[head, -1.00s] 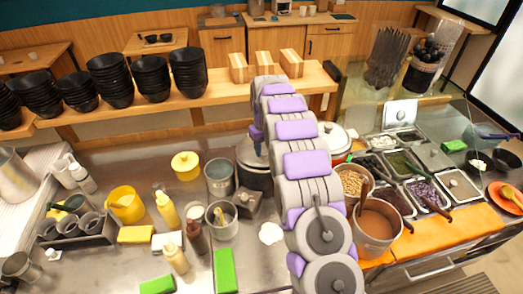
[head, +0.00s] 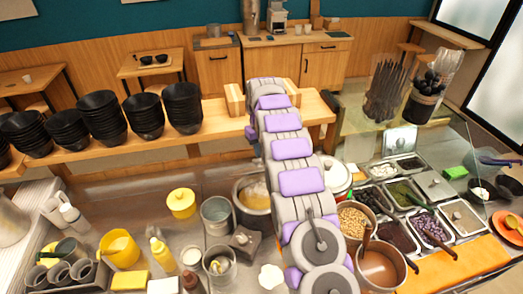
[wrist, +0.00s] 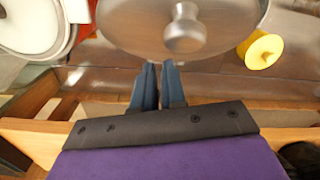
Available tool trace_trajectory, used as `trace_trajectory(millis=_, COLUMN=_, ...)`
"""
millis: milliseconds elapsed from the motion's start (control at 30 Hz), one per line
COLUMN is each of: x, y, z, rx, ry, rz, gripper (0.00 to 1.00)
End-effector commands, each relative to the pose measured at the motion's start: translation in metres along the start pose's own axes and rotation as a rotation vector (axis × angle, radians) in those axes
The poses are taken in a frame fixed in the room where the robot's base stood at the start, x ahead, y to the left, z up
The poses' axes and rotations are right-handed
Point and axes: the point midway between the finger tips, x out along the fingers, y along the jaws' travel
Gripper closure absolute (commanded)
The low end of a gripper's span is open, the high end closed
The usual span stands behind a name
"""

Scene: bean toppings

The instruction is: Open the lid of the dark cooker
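A round silver lid (wrist: 135,22) with a knob fills the top middle of the wrist view. In the head view the lid is hidden or cannot be made out. My gripper (wrist: 160,68) shows in the wrist view with its two blue fingers together, at the lid's lower rim. I cannot tell whether they touch it. Nothing shows gripped between them. My arm hides the gripper in the head view.
A white-lidded pot (head: 337,178) and a bean pot (head: 355,219) stand right of my arm. A wooden shelf (head: 215,112) with black bowls runs behind.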

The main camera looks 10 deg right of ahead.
Motion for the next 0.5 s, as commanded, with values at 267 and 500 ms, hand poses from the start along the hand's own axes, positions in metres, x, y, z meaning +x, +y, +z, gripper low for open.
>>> trace_trajectory(millis=267, x=-0.002, y=-0.010, z=-0.002, rx=-0.006, ry=-0.002, rz=0.003, gripper=0.62)
trace_trajectory(millis=500, x=-0.002, y=-0.001, z=0.002, rx=-0.006, ry=0.000, rz=-0.005, gripper=0.39)
